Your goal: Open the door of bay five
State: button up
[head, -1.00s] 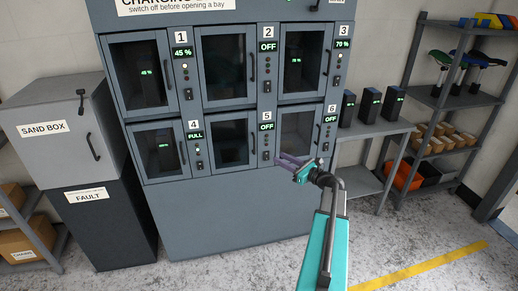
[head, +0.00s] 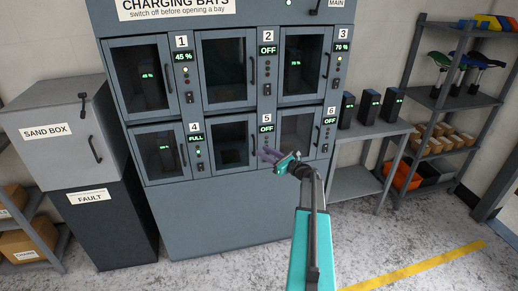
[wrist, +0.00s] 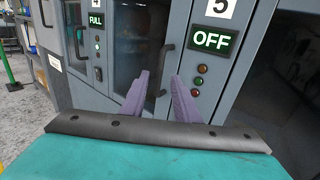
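Bay five's door (head: 230,155) is a dark glazed panel in a grey frame, in the lower middle of the charging cabinet, and looks shut. Its display (head: 266,128) reads OFF; the same display shows large in the wrist view (wrist: 211,40). The door's dark vertical handle (head: 254,136) is on its right edge. My gripper (head: 260,154) is near the lower end of that handle. In the wrist view its two purple fingers (wrist: 160,78) are apart, and the handle (wrist: 169,56) shows beyond the gap between them. I cannot tell whether they touch it.
Bay six (head: 298,133) is at the right, also marked OFF; bay four (head: 160,152) at the left reads FULL. A low table (head: 357,181) with several batteries stands right of the cabinet. A grey sand box (head: 62,140) stands left. The floor in front is clear.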

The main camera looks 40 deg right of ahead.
jog(key=shift+w+a+p, duration=0.15)
jog(key=shift+w+p, duration=0.05)
jog(key=shift+w, duration=0.8)
jog(key=shift+w+a+p, duration=0.1)
jog(key=shift+w+p, duration=0.1)
jog(key=shift+w, duration=0.75)
grip_shut()
